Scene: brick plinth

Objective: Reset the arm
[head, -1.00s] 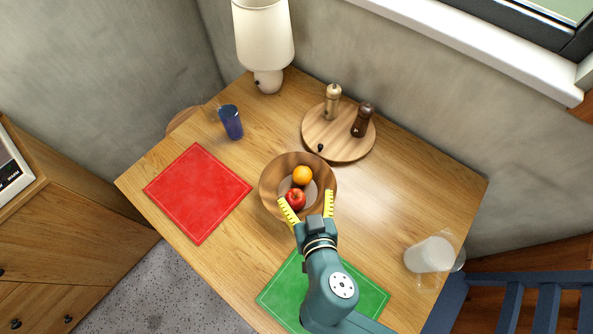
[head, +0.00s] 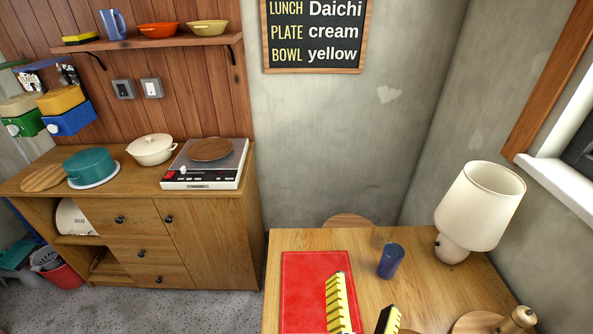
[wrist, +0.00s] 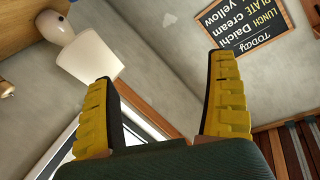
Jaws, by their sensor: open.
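My gripper (head: 362,312) shows at the bottom of the head view as two yellow ridged fingers, spread apart, over the front of the table. In the wrist view my gripper (wrist: 165,110) is open, with nothing between its fingers. Beyond them are the wall, the lamp (wrist: 85,50) and the menu board (wrist: 245,30). The rest of my arm is out of the head view.
The table (head: 430,290) holds a red mat (head: 305,285), a blue cup (head: 391,260), a white lamp (head: 478,210) and a wooden board (head: 477,322) at its cut-off right. A sideboard (head: 225,235) with pots and a hotplate (head: 205,165) stands left, below a shelf (head: 145,42).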

